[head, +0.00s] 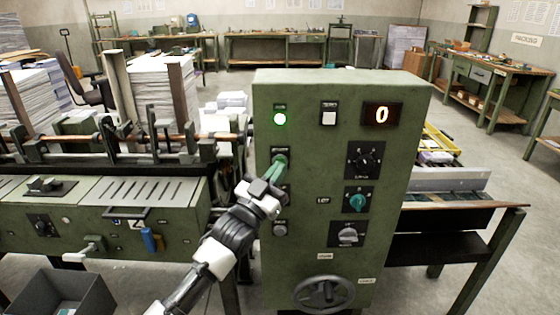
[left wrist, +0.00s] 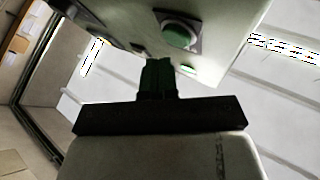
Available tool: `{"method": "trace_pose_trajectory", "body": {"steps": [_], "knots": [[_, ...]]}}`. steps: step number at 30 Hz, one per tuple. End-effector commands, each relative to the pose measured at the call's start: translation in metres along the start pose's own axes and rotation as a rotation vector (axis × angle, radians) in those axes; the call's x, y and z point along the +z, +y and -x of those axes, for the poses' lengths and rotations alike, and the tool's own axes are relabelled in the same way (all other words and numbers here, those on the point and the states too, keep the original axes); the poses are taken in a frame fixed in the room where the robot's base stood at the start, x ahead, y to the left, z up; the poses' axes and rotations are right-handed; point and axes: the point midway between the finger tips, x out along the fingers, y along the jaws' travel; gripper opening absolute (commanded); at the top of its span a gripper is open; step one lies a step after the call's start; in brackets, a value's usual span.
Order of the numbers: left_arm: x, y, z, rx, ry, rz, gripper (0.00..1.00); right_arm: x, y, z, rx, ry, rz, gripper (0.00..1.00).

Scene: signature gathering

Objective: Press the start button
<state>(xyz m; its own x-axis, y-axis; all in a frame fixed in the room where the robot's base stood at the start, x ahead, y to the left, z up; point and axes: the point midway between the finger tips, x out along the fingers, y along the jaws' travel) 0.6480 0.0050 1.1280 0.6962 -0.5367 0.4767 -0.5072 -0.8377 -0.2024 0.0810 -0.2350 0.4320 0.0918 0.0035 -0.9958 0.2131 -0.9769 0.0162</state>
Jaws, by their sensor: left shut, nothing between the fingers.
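The green control cabinet (head: 340,85) stands in the middle of the head view. My left gripper (head: 280,163) reaches up from below to the left column of its front panel, with its fingers closed together and nothing held. Its tips cover the control under the label at that spot, so contact cannot be told in the head view. In the left wrist view a round green button (left wrist: 180,37) on a dark square plate lies just beyond the closed fingers (left wrist: 157,65), and a gap seems to show between them. My right gripper is out of view.
Knobs (head: 365,160) and a handwheel (head: 324,293) are to the right and below. A machine bed (head: 120,200) adjoins on the left.

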Motion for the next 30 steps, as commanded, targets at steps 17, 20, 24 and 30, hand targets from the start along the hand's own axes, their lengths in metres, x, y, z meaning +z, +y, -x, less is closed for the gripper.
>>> {"method": "trace_pose_trajectory", "body": {"steps": [17, 20, 24, 30], "knots": [[-0.017, 0.015, 0.021, -0.001, -0.002, 0.002, 0.00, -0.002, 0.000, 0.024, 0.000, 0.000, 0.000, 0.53], [-0.022, 0.020, 0.028, -0.001, -0.002, 0.002, 0.00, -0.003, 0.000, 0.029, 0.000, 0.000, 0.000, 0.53], [-0.025, 0.024, 0.034, -0.001, -0.001, 0.002, 0.00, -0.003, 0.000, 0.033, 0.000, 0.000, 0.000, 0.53], [-0.025, 0.025, 0.035, 0.000, 0.000, 0.000, 0.00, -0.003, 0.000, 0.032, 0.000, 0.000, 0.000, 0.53]]}}
